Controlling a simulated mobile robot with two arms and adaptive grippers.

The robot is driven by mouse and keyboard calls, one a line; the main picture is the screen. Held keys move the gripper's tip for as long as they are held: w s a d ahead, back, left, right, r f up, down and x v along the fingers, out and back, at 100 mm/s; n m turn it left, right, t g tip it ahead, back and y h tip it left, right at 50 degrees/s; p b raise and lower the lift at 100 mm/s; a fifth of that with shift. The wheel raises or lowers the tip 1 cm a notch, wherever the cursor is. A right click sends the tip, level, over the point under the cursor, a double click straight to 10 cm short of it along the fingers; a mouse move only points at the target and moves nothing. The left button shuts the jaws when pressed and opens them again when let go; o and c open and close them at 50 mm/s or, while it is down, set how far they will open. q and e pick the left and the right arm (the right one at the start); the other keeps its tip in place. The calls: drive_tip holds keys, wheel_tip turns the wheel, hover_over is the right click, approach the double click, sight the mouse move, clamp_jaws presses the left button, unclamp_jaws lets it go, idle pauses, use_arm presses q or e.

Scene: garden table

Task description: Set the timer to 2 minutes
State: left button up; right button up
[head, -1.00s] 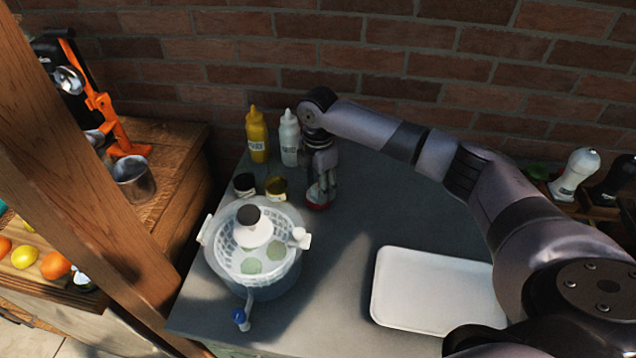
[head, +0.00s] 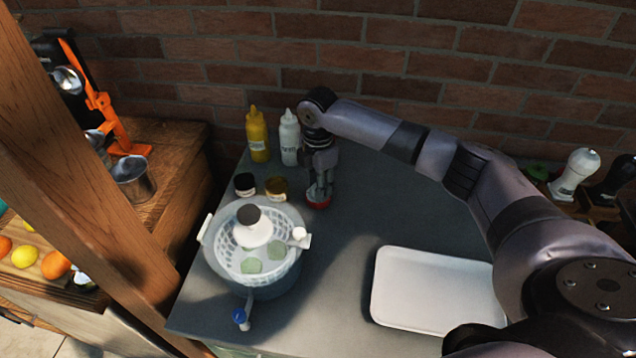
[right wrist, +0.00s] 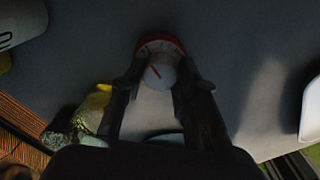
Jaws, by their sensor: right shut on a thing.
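The timer (head: 319,204) is a small round thing with a red rim on the grey tabletop, in front of the squeeze bottles. The numbers are too small to read. My right gripper (head: 320,190) points down over the timer. In the right wrist view its two fingers (right wrist: 160,82) are shut on the timer's white knob, one on each side. My left gripper is in neither view.
A yellow bottle (head: 257,135) and a white bottle (head: 290,138) stand behind. Two small jars (head: 276,187) and a salad spinner (head: 290,222) stand left of the gripper. A white tray (head: 430,290) lies at the front right. The table between spinner and tray is clear.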

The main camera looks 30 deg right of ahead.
drive_tip(key=shift+r+m+p, duration=0.25)
drive_tip(key=shift+m+p, duration=1.45)
drive_tip(key=shift+p, duration=0.75)
drive_tip(key=shift+f+m+p, duration=0.1)
drive_tip(key=shift+m+p, duration=1.1)
drive_tip(key=shift+p, duration=0.05)
drive_tip(key=shift+f+m+p, duration=0.1)
drive_tip(key=shift+m+p, duration=0.35)
drive_tip(key=shift+m, duration=0.15)
drive_tip(key=o, duration=1.2)
wheel_tip(320, 180, up, 12)
